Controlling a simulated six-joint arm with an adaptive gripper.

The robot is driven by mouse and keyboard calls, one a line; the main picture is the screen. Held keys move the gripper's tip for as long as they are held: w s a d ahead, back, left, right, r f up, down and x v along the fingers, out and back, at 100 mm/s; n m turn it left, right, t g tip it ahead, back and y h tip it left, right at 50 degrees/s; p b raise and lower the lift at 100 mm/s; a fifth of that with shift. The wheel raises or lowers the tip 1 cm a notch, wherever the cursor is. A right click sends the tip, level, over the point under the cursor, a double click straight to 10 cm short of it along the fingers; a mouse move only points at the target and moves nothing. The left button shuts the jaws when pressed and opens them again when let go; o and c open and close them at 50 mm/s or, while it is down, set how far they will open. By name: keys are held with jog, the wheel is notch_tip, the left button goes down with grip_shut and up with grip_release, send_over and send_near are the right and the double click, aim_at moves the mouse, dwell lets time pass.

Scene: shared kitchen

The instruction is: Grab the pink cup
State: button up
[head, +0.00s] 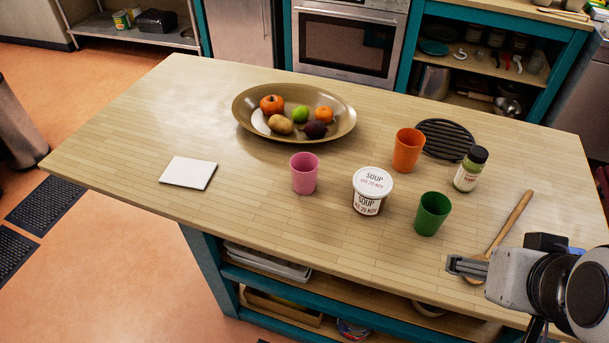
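The pink cup (304,174) stands upright on the wooden table, left of the soup tub and in front of the fruit bowl. It looks empty, though its bottom is hidden. My gripper (456,266) is at the lower right, over the table's front edge region, well to the right of the pink cup and apart from it. Its fingers point left. They are seen side-on and small, so I cannot tell if they are open or shut. I see nothing held between them.
A soup tub (368,204), a green cup (432,214), an orange cup (408,150) and a jar (470,169) stand right of the pink cup. A fruit bowl (246,115) is behind. A wooden spoon (511,222) lies near my gripper. A white square (188,172) lies left, with bare table around.

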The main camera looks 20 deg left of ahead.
jog(key=w+a+f+n+t+y, duration=0.1)
jog(key=w+a+f+n+t, duration=0.1)
jog(key=w+a, duration=0.65)
jog(key=n+t+y, duration=0.3)
jog(key=y, duration=0.2)
send_near(308, 174)
jog(key=w+d, duration=0.5)
jog(key=w, duration=0.1)
jog(key=shift+n+y, duration=0.5)
jog(key=shift+y, duration=0.2)
jog(key=a, duration=0.2)
jog(key=a+f, duration=0.1)
jog(key=a, duration=0.1)
jog(key=s+a+f, duration=0.1)
jog(key=a, duration=0.1)
jog(key=shift+a+f, duration=0.2)
jog(key=shift+s+a+f+t, duration=0.2)
jog(key=shift+a+f+t, duration=0.1)
jog(key=shift+a, duration=0.15)
jog(key=shift+r, duration=0.1)
jog(key=shift+x, duration=1.3)
